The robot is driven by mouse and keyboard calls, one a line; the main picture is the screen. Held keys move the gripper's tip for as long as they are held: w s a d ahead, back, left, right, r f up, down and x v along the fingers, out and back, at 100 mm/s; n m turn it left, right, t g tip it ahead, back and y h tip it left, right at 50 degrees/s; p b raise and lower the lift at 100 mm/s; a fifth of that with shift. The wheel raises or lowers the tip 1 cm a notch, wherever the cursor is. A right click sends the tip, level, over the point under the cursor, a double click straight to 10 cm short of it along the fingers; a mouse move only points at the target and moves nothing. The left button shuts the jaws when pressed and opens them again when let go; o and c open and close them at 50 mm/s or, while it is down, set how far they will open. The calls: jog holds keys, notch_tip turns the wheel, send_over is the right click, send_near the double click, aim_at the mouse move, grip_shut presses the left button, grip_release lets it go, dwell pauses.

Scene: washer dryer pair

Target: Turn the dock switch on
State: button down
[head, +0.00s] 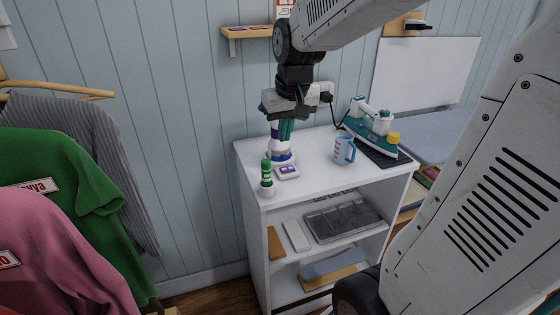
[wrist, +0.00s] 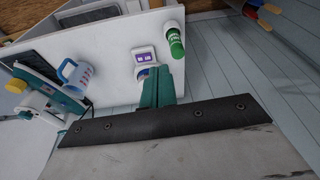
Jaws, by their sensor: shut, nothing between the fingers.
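I cannot make out a part that is clearly the dock switch. A teal and white iron (head: 370,122) stands at the right of the white cabinet top on a dark flat base (head: 384,160), perhaps its dock. It also shows at the left of the wrist view (wrist: 40,92). A small white device with a purple face (head: 287,172) lies near the cabinet's front left; it also shows in the wrist view (wrist: 144,55). My gripper (head: 285,138), with teal fingers, is shut and empty, pointing down above the back left. It hides part of a white and blue bottle (head: 281,158).
A green-capped bottle (head: 266,174) stands at the cabinet's front left corner, and a blue and white mug (head: 344,150) near the middle. A wall shelf (head: 250,32) is above. Clothes (head: 60,190) hang at left. Cabinet top (head: 318,178) is clear between device and mug.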

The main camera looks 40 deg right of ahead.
aim_at(284, 169)
jog(key=w+d+f, duration=0.2)
jog(key=w+d, duration=0.3)
jog(key=shift+w+d+m, duration=0.15)
jog(key=shift+d+m, duration=0.15)
jog(key=shift+m, duration=0.1)
jog(key=shift+f, duration=0.15)
jog(key=x, duration=1.3)
jog(key=shift+s+d+f, duration=0.15)
jog(key=shift+s, duration=0.05)
jog(key=shift+f, duration=0.35)
